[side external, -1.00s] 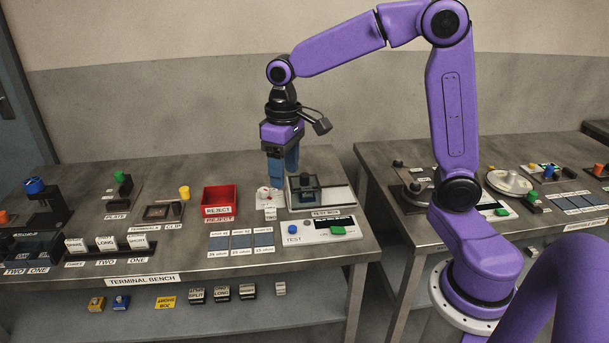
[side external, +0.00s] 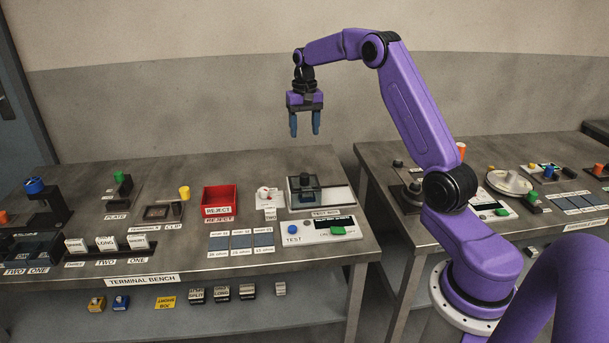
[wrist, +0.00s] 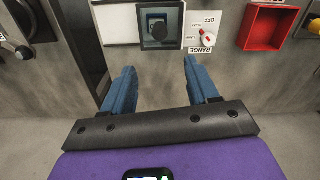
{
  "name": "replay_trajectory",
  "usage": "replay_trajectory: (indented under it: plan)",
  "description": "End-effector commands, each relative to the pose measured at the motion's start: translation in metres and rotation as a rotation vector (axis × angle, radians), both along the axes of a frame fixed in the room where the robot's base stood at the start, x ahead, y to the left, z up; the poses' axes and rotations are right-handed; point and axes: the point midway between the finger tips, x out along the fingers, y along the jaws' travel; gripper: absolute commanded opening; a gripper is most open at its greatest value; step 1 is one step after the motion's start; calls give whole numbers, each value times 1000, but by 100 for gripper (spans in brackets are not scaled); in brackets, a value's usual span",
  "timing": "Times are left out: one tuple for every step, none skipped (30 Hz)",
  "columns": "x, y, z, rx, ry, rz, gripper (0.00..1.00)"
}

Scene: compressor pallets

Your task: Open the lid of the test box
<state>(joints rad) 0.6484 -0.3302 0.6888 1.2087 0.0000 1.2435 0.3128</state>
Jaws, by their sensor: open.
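The test box (side external: 321,197) stands at the right end of the terminal bench, on a white base. Its dark-framed lid (side external: 301,189) with a black knob (side external: 305,179) on top lies over the box; it looks closed. In the wrist view, the lid (wrist: 152,41) and its knob (wrist: 160,31) show at the top, with something blue visible under the lid. My gripper (side external: 306,133) is open and empty, raised well above the bench over the back of the box. Its blue fingers (wrist: 161,85) are spread apart in the wrist view and touch nothing.
A range dial (side external: 265,193) sits just left of the box and a red reject bin (side external: 219,199) further left. In front is a panel with a blue TEST button (side external: 292,229) and a green button (side external: 338,231). The air around my gripper is clear.

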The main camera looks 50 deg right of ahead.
Motion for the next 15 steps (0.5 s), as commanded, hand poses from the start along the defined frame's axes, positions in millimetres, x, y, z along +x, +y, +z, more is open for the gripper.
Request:
replay_trajectory:
  plan:
    - [-1, 0, -8, 1, 5, 0, 59]
    - [-1, 0, -13, 2, 4, 0, 59]
    - [-2, 0, -20, 1, 5, 0, 59]
    - [-2, 0, -25, 1, 5, 0, 59]
    - [-1, 1, -31, 2, 6, 1, 59]
    - [-1, 0, -38, 1, 5, 1, 59]
    - [-2, 0, -44, 1, 5, 1, 59]
    - [-2, 0, -50, 2, 6, 1, 59]
    - [-1, 0, -57, 1, 5, 1, 59]
    - [-1, 0, -63, 1, 5, 2, 59]
    - [-1, 1, -69, 1, 5, 2, 59]
    - [-2, 1, -76, 2, 6, 2, 59]
    - [-2, 1, -82, 1, 5, 2, 59]
    - [-2, 0, -88, 2, 6, 2, 59]
    - [-2, 1, -95, 1, 5, 2, 59]
